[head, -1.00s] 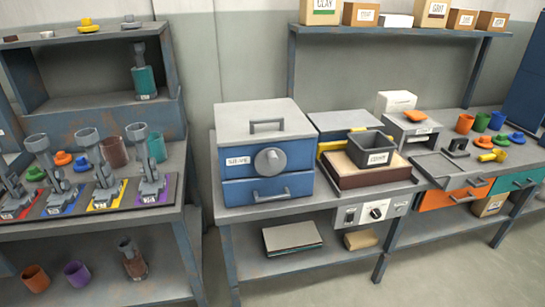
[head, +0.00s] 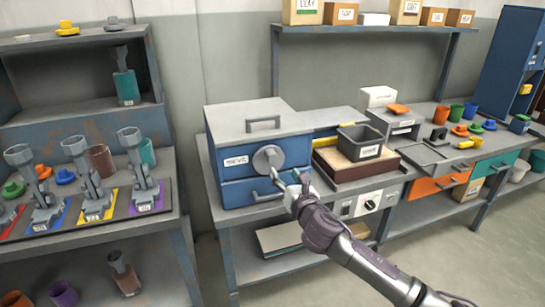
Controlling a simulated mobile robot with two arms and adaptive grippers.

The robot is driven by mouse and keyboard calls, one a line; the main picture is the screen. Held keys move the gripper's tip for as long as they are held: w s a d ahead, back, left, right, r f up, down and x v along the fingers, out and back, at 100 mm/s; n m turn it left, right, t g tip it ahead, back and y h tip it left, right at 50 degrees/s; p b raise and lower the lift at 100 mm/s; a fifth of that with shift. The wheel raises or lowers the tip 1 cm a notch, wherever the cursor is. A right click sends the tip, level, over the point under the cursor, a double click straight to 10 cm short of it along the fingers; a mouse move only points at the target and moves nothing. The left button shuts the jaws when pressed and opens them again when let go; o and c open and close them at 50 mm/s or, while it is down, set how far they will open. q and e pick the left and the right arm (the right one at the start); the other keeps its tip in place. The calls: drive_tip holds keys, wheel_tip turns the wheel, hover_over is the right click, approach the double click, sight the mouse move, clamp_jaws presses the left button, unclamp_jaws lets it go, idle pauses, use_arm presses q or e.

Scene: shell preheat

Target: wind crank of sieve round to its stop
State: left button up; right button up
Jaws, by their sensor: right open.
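The sieve (head: 228,138) is a blue box with a grey lid, standing on the left end of the workbench. Its label reads as SIEVE. Its crank (head: 264,159) is a round grey disc on the front face, partly overlapped by my right gripper. My right gripper (head: 287,180) is open, with its fingers just below and right of the crank, in front of the lower drawer handle. I cannot tell whether it touches the crank. My left gripper is not in view.
A brown tray (head: 330,170) with a dark bin (head: 362,142) stands right of the sieve. A control panel with a knob (head: 369,205) is under the bench edge. A shelf unit at left holds several tools on coloured mats. Floor in front is clear.

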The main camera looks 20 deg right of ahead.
sight(274, 158)
drive_tip(key=w, duration=1.1)
drive_tip(key=shift+a+b, duration=0.2)
drive_tip(key=shift+b, duration=0.1)
clamp_jaws()
